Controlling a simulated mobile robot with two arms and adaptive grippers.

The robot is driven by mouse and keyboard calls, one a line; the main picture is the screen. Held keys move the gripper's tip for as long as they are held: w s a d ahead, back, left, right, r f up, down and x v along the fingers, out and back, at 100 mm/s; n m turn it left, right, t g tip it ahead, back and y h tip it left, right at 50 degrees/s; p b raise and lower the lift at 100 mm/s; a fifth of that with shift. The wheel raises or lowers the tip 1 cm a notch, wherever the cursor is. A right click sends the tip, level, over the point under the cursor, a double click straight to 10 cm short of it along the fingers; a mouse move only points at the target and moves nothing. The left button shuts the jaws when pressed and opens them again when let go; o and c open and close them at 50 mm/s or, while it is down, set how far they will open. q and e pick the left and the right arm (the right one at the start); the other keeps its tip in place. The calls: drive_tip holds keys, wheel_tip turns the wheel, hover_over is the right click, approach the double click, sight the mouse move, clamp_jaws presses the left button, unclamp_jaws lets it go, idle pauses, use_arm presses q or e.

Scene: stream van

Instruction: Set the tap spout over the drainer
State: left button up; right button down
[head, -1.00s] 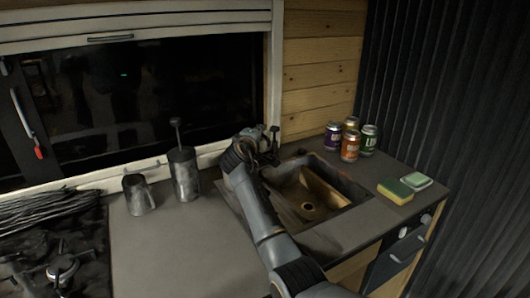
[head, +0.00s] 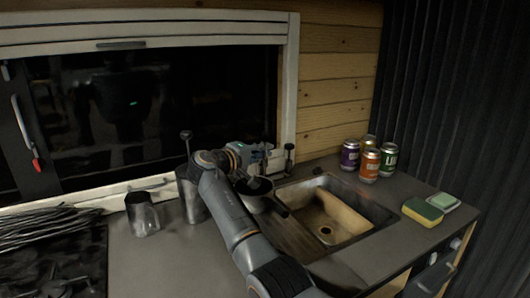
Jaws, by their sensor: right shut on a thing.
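The tap (head: 289,157) stands behind the sink, with its dark upright part visible just right of my right gripper. My right gripper (head: 262,151) is at the tap, behind the back left corner of the sink, shut on the tap spout. The fingers and my arm hide most of the spout, so its exact direction is hard to tell. The drainer (head: 292,236) is the ribbed strip left of the basin; my forearm crosses in front of its left part. My left gripper is out of view.
The sink basin (head: 345,219) is empty. A round, cup-like vessel (head: 257,200) shows beside my arm. Metal canisters (head: 142,216) stand left. Several cans (head: 370,166) and sponges (head: 423,211) are right of the sink. The hob (head: 50,266) is far left.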

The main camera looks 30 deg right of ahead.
drive_tip(key=c, duration=1.4)
unclamp_jaws()
drive_tip(key=v, duration=1.2)
drive_tip(key=shift+d+f, duration=0.1)
drive_tip(key=shift+c, duration=0.3)
